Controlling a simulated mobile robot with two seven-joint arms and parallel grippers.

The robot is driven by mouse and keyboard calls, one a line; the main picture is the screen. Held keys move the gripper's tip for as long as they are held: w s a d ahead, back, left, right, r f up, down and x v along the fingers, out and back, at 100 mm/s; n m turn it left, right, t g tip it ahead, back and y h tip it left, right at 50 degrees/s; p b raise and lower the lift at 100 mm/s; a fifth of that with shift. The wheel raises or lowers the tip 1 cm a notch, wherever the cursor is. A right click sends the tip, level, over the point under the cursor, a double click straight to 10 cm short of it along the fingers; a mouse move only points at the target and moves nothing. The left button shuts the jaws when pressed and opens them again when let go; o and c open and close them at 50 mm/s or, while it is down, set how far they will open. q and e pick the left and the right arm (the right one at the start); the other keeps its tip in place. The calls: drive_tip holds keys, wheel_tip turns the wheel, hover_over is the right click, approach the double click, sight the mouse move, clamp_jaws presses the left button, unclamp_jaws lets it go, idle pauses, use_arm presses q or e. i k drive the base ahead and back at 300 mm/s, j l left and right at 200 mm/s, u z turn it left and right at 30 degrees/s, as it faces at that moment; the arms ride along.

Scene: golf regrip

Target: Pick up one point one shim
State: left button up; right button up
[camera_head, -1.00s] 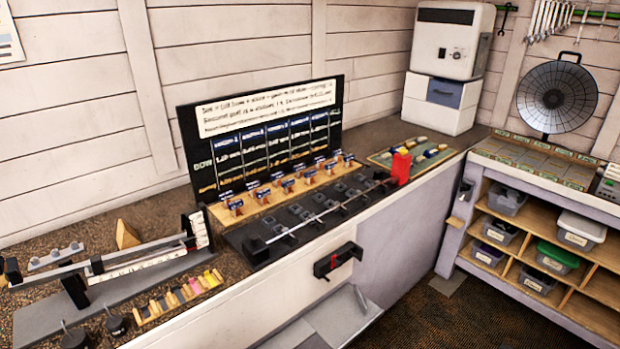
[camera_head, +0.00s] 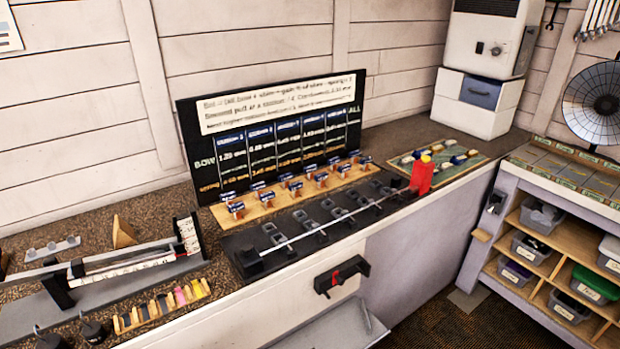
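Neither of my grippers is in view. No piece can be read as the one point one shim. A wooden strip (camera_head: 297,192) on the bench holds two rows of small wooden pieces with blue labels, too small to read. A wooden rack (camera_head: 152,321) at the lower left holds several thin pieces in yellow, pink, black and tan, with no readable marks. Behind the labelled strip stands a black board (camera_head: 202,190) with a white text panel and columns of figures, only partly legible.
A black fixture (camera_head: 300,228) with a long thin rod and a red block (camera_head: 421,177) lies along the bench front. A balance-like device (camera_head: 130,265) stands at left. A green tray (camera_head: 478,162) lies at right. A black bracket (camera_head: 341,275) juts from the bench front.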

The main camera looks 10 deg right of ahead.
sight(320, 177)
drive_tip(key=i+l+u, duration=0.25)
drive_tip(key=l, duration=0.3)
drive_tip(key=l+u, duration=0.3)
drive_tip(key=l, duration=0.3)
drive_tip(key=i+l+u, duration=0.25)
drive_tip(key=l, duration=0.4)
drive_tip(key=k+l+u, duration=0.1)
drive_tip(key=l+u, duration=0.15)
drive_tip(key=l, duration=0.3)
drive_tip(key=l+u, duration=0.3)
drive_tip(key=l, duration=0.35)
drive_tip(key=k+l+u, duration=0.25)
drive_tip(key=l, duration=0.35)
drive_tip(key=l+u, duration=0.3)
drive_tip(key=l, duration=0.35)
drive_tip(key=k, duration=0.05)
